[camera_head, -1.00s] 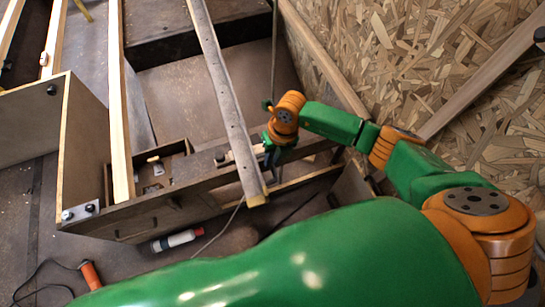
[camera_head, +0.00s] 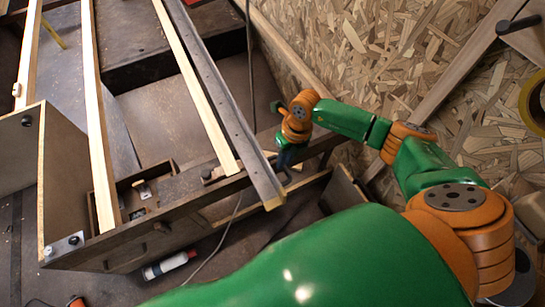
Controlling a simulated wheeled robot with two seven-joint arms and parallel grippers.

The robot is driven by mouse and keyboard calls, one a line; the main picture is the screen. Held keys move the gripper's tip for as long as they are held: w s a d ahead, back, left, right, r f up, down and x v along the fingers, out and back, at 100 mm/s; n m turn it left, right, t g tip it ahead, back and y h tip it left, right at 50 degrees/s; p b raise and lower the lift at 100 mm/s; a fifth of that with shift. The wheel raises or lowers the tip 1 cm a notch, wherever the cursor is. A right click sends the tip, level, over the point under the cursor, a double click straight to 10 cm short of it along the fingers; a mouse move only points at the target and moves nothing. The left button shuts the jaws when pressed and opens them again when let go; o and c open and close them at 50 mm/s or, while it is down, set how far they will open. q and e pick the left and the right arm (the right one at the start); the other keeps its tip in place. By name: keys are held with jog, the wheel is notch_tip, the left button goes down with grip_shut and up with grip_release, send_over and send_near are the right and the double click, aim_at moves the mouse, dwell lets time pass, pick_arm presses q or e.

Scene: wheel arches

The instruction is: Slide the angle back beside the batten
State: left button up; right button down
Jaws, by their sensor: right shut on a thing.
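The angle (camera_head: 229,118) is a long, dark grey metal strip with holes along it and a yellowish near end. It runs from the top of the view down over the front wooden rail. The batten (camera_head: 198,88) is a pale wooden strip just left of the angle, with a narrow gap between them that is widest near the front. My right gripper (camera_head: 285,164) is low beside the right side of the angle, near its front end, and is shut on it. Its fingertips are partly hidden by the wrist. My left gripper is not in view.
Another pale strip (camera_head: 99,130) lies further left. A small open wooden box (camera_head: 173,165) holds metal parts behind the front rail (camera_head: 150,222). A white and red tube (camera_head: 168,265) lies below the rail. A chipboard wall (camera_head: 400,50) closes the right side.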

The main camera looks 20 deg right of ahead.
jog(key=c, duration=0.8)
grip_release()
jog(key=shift+c, duration=0.2)
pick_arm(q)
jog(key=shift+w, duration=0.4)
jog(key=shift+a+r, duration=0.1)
pick_arm(e)
jog(key=shift+r, duration=0.1)
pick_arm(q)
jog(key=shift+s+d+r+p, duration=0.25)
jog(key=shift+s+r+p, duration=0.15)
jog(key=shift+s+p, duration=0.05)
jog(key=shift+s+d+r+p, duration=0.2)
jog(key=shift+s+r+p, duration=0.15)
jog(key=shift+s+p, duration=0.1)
pick_arm(e)
notch_tip(320, 180, up, 7)
jog(key=d, duration=0.1)
jog(key=shift+d, duration=0.15)
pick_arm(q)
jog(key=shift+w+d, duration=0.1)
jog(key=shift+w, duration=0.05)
